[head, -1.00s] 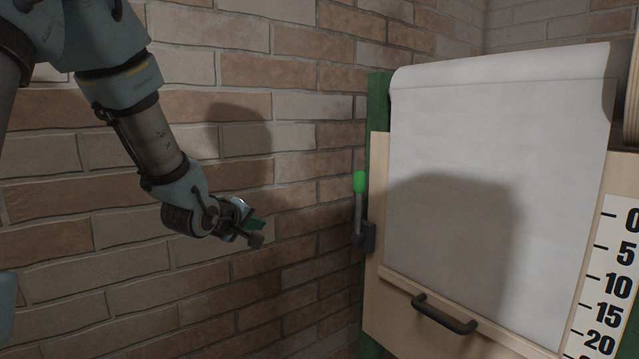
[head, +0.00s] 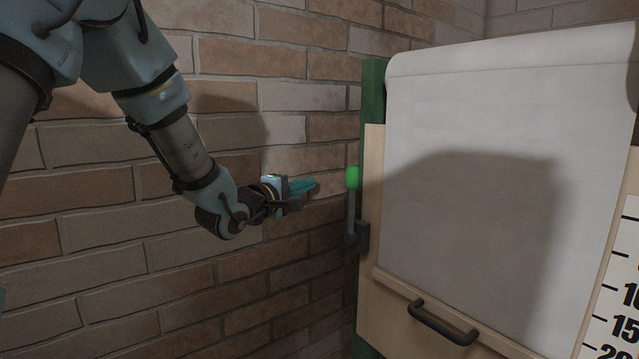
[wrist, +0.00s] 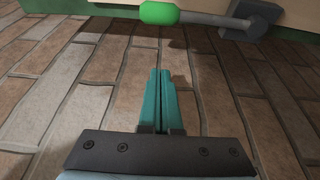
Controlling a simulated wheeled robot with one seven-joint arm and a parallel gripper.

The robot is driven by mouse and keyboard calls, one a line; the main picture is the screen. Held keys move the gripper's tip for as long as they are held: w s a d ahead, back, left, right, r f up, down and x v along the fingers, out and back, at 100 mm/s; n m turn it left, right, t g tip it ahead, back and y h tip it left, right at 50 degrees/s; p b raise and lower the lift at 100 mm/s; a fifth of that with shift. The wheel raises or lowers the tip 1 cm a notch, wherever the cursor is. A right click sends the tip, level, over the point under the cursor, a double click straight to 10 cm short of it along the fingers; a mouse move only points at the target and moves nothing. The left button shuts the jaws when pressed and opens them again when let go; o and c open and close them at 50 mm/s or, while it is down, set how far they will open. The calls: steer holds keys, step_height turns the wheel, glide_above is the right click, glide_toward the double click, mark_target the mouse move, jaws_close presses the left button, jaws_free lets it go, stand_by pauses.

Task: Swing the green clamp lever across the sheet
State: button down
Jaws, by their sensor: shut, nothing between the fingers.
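The clamp lever (head: 352,180) has a bright green grip on a grey rod and stands upright at the left edge of the wooden board. Its dark pivot block (head: 357,237) sits at the rod's lower end. In the wrist view the lever's green grip (wrist: 159,13) lies ahead of the fingertips, near the top edge. The white sheet (head: 500,170) hangs over the board to the right of the lever. My gripper (head: 313,184) is shut and empty, its teal fingers pointing right at the lever, apart from it. The shut fingers also show in the wrist view (wrist: 161,75).
A dark handle (head: 443,322) sticks out of the board (head: 400,305) below the sheet. A numbered scale (head: 612,305) is at the lower right. A brick wall (head: 120,240) stands behind my arm. A green post (head: 372,95) is behind the board's left edge.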

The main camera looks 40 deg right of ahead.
mark_target(352, 205)
steer(key=p+x, duration=0.3)
steer(key=x, duration=0.6)
steer(key=shift+s+a+p, duration=0.1)
steer(key=shift+s+p, duration=0.4)
steer(key=shift+s, duration=1.5)
steer(key=shift+s+f+b, duration=0.15)
steer(key=shift+b, duration=0.15)
